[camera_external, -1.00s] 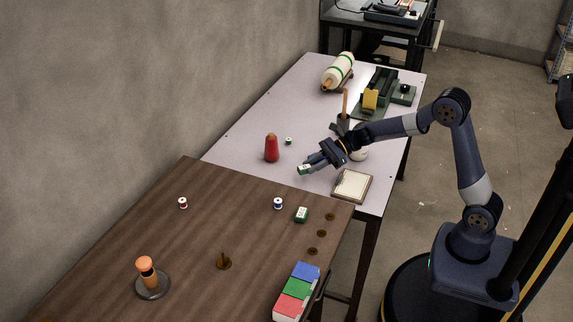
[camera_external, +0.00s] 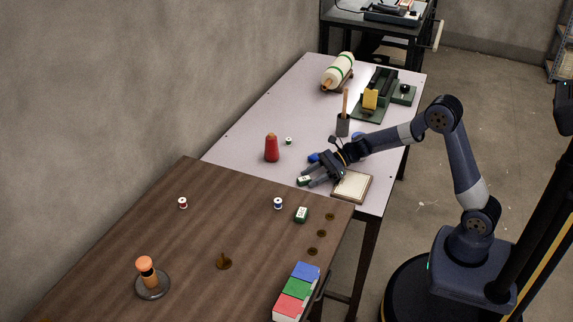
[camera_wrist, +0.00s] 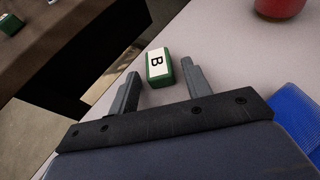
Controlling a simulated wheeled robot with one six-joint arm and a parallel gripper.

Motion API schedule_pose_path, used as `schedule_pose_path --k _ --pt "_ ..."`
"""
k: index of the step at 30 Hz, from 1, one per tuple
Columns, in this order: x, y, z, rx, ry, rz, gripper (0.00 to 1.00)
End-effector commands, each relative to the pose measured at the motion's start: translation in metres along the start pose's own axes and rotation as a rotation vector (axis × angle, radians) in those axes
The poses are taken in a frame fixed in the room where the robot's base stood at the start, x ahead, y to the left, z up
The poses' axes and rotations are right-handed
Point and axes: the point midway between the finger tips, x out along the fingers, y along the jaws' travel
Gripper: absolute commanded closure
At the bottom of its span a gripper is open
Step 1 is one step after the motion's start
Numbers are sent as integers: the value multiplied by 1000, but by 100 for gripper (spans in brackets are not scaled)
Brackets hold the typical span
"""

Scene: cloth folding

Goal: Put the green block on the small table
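A green block with a white face marked B (camera_wrist: 158,67) sits on the white-topped table (camera_external: 235,145), close to its near edge. In the external view this block (camera_external: 304,181) is at the tips of my gripper (camera_external: 313,180). In the wrist view, my gripper (camera_wrist: 160,72) is open, with its fingers apart on either side of the block and gaps between. The block is around the fingertips' level or just beyond them. A second green block with a white top (camera_external: 301,214) lies on the brown wooden table (camera_external: 120,240).
A wood-framed pad (camera_external: 352,187) lies right of my gripper. A red cone (camera_external: 271,148) and small spool (camera_external: 288,141) stand left. Something blue (camera_wrist: 298,112) lies beside the gripper. A cup with a brush (camera_external: 343,125) stands behind. The brown table holds spools and coloured boxes (camera_external: 297,290).

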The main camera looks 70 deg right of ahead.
Motion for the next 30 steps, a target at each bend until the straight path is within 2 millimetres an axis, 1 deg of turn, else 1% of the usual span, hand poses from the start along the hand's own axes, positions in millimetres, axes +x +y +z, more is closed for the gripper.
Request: schedule_pose_path --k 7,10,14,18,21,25,30 --pt "0 0 1 0 0 0 52" --pt "-4 0 5 0 0 -1 52" --pt "-25 -1 5 0 0 -4 52" --pt "-50 -1 5 1 0 -4 52" --pt "-64 -1 5 1 0 -4 52" --pt "-74 0 4 1 0 -1 52" --pt "-77 0 3 0 0 0 52"
